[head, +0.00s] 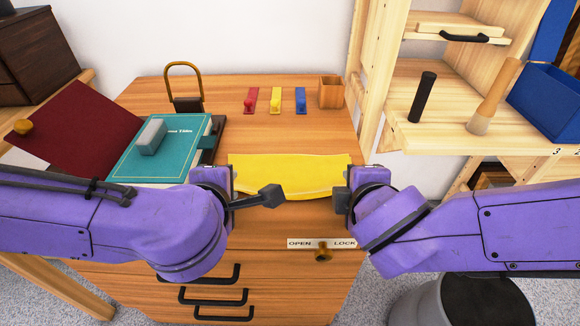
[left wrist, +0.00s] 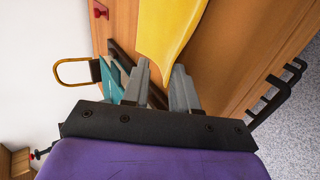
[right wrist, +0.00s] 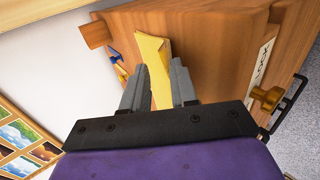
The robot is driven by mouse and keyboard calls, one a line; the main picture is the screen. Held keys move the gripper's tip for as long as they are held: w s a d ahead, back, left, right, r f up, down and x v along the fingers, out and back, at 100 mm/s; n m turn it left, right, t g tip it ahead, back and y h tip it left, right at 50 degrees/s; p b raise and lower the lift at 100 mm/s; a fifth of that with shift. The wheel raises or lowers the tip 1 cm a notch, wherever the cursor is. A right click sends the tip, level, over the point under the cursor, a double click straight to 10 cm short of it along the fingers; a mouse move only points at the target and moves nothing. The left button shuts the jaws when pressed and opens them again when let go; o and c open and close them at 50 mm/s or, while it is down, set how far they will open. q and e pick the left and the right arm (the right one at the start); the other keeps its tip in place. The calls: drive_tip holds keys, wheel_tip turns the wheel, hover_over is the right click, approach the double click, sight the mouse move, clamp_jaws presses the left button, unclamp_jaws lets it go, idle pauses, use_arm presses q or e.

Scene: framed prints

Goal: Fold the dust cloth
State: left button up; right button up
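The yellow dust cloth (head: 290,172) lies across the front of the wooden cabinet top (head: 270,105), between my two grippers, with a wavy front edge. My left gripper (head: 262,192) is at its left end. In the left wrist view, the cloth's tapering corner (left wrist: 168,45) comes between the parted fingers (left wrist: 162,70). My right gripper (head: 340,192) is at the cloth's right end. In the right wrist view, the cloth (right wrist: 152,50) runs between the parted fingers (right wrist: 160,68). Neither pair of fingers looks closed on the cloth. Parts of the cloth's ends are hidden.
A teal book (head: 180,150) with a grey block (head: 152,137) lies left of the cloth. Red, yellow and blue pegs (head: 273,101) and a wooden cup (head: 331,92) stand behind. A shelf (head: 450,110) is at right. A brass knob (head: 323,252) and drawer handles are in front.

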use_arm(q)
drive_tip(key=shift+o, duration=1.1)
use_arm(e)
drive_tip(key=shift+o, duration=1.1)
use_arm(q)
drive_tip(key=s+r, duration=0.6)
drive_tip(key=r, duration=0.3)
use_arm(e)
drive_tip(key=s+r, duration=0.6)
drive_tip(key=r, duration=0.3)
